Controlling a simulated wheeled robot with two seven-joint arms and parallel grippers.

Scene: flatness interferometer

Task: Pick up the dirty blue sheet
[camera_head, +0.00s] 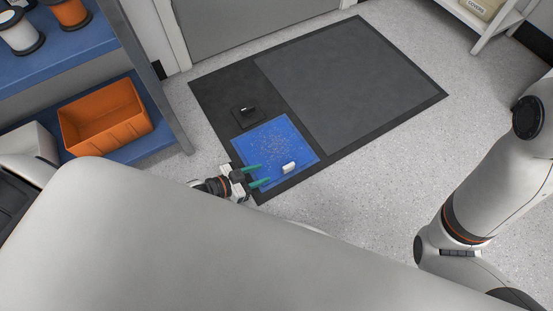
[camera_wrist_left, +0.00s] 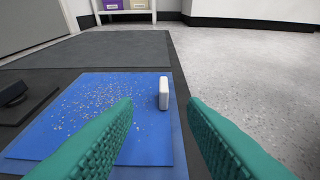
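The dirty blue sheet (camera_head: 275,148) lies flat on the dark floor mat in the head view, with brown specks scattered over its middle. It also shows in the left wrist view (camera_wrist_left: 70,143). A small white block (camera_head: 289,167) stands on the sheet near its right edge; it is upright in the left wrist view (camera_wrist_left: 163,93). My left gripper (camera_head: 258,175) is open, its green fingers over the sheet's near edge. In the left wrist view the fingers (camera_wrist_left: 160,115) are apart with nothing between their tips. My right gripper is out of view.
The dark mat (camera_head: 220,95) has a grey panel (camera_head: 340,80). A small black handled object (camera_head: 246,112) sits beyond the sheet. A blue shelf (camera_head: 150,148) with an orange bin (camera_head: 105,120) stands at the left. Speckled floor (camera_head: 380,165) is clear at the right.

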